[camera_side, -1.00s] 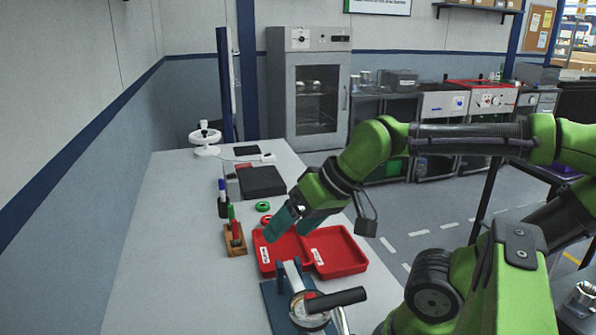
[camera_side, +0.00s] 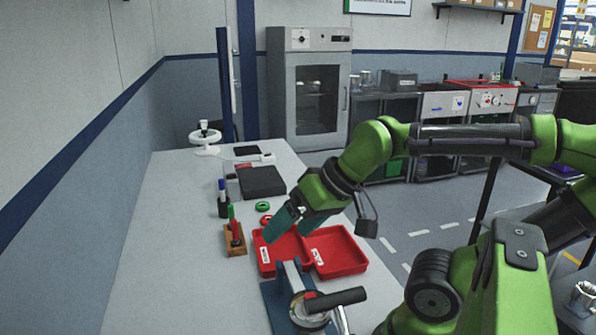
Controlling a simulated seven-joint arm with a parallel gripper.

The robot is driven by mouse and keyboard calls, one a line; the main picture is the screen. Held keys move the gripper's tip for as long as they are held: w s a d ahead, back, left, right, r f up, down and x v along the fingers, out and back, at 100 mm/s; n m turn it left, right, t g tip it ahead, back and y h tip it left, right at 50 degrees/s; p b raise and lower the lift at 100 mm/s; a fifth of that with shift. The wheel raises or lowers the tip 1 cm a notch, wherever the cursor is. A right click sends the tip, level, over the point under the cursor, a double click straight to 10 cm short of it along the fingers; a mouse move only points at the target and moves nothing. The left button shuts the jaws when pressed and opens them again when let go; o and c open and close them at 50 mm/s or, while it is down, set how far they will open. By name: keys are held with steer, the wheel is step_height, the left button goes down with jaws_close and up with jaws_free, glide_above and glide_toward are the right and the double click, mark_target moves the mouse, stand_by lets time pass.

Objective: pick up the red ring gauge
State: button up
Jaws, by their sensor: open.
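A small red ring (camera_side: 265,219), which looks like the red ring gauge, lies on the bench just beyond my gripper. It is tiny in this view and partly hidden by the gripper. A green ring (camera_side: 262,206) lies just behind it.
Two red trays (camera_side: 345,262) stand side by side under my wrist. A wooden holder (camera_side: 235,242) with upright pieces stands to the left. A gauge stand with a black handle (camera_side: 335,299) is in front. A black case (camera_side: 262,182) lies behind. The bench's left side is clear.

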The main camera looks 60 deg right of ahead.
steer(key=w+d+f+g+h, duration=0.2)
steer(key=w+d+f, duration=0.2)
steer(key=w+d, duration=0.9)
steer(key=w+d+f+g+h, duration=0.15)
steer(key=w+d+f, duration=0.25)
steer(key=w+d, duration=0.9)
steer(key=shift+g, duration=0.45)
steer(key=d+f, duration=0.1)
steer(key=f, duration=0.2)
steer(key=s+d+f, duration=0.1)
steer(key=d+f, duration=0.1)
steer(key=f, duration=0.2)
steer(key=d+f, duration=0.2)
steer(key=f, duration=0.1)
steer(key=shift+s+d+f, duration=0.1)
steer(key=shift+s+f, duration=0.15)
steer(key=shift+s, duration=0.05)
steer(key=shift+w+x, duration=0.15)
steer(key=shift+x, duration=1.35)
steer(key=shift+w+x, duration=0.15)
steer(key=shift+x, duration=1.3)
steer(key=shift+c, duration=0.3)
